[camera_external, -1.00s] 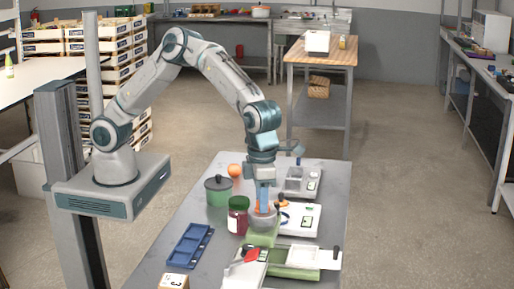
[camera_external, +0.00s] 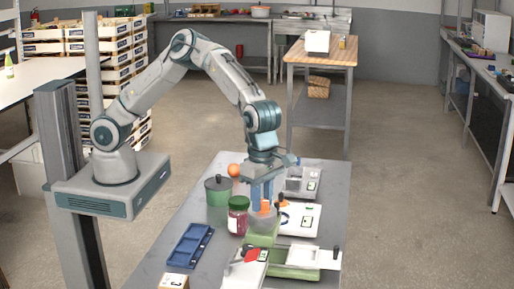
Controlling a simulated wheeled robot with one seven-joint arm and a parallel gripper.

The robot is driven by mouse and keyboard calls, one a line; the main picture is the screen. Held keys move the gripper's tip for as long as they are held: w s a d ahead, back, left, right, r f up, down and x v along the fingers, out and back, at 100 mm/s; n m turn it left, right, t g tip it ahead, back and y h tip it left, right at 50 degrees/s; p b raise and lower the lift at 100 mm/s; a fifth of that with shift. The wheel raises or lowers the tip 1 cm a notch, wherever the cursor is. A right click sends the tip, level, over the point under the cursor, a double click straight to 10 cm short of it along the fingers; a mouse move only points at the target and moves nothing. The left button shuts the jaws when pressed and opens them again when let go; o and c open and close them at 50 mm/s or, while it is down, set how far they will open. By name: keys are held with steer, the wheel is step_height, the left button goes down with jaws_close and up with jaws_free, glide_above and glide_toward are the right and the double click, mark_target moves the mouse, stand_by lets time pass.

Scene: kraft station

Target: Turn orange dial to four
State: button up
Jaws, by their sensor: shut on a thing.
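The orange dial (camera_external: 265,208) sits at the top of a green device (camera_external: 262,231) near the middle of the table. My gripper (camera_external: 263,203) points straight down over it, with its two blue fingers on either side of the dial and shut on it. The fingers cover part of the dial. The dial's markings and the number it points to are too small to read.
A dark red jar with a green lid (camera_external: 238,217) stands close left of the gripper. A white device (camera_external: 302,219) is close right, and a green pot (camera_external: 218,191) is behind left. A blue tray (camera_external: 188,245) lies front left, with bare table around it.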

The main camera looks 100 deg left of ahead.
mark_target(262, 201)
steer(key=shift+m, duration=0.7)
steer(key=o, duration=1)
steer(key=shift+c, duration=0.2)
step_height(262, 201, up, 14)
steer(key=b, duration=0.1)
